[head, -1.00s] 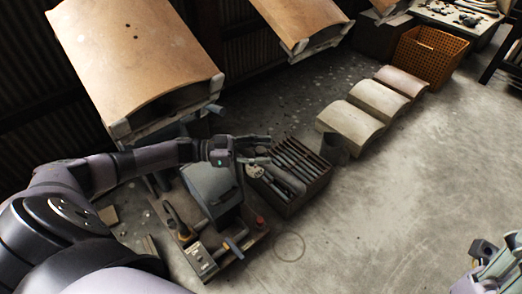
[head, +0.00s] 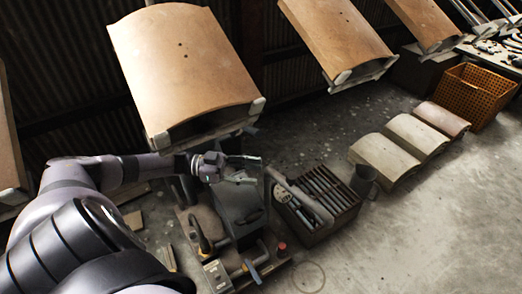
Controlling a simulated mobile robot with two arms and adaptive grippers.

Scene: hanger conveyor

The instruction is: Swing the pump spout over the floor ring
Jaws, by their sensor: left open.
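The pump unit (head: 238,208) is a dark grey boxy machine on a floor base, low in the middle of the head view. A short pipe with a blue-grey end (head: 251,271) sticks out at its front; it may be the spout, but I cannot tell for sure. The floor ring (head: 309,276) is a thin circle on the concrete, right of the pump base. My left gripper (head: 247,170) is open and empty, its fingers pointing right above the back of the pump unit. Whether it touches the pump cannot be told. My right gripper is out of view.
A crate of rods and tools (head: 322,212) stands right of the pump, with a dark bucket (head: 363,181) beside it. Curved panels (head: 388,160) lie on the floor beyond. A large hanging panel (head: 184,62) is close above my left arm. Floor at the lower right is clear.

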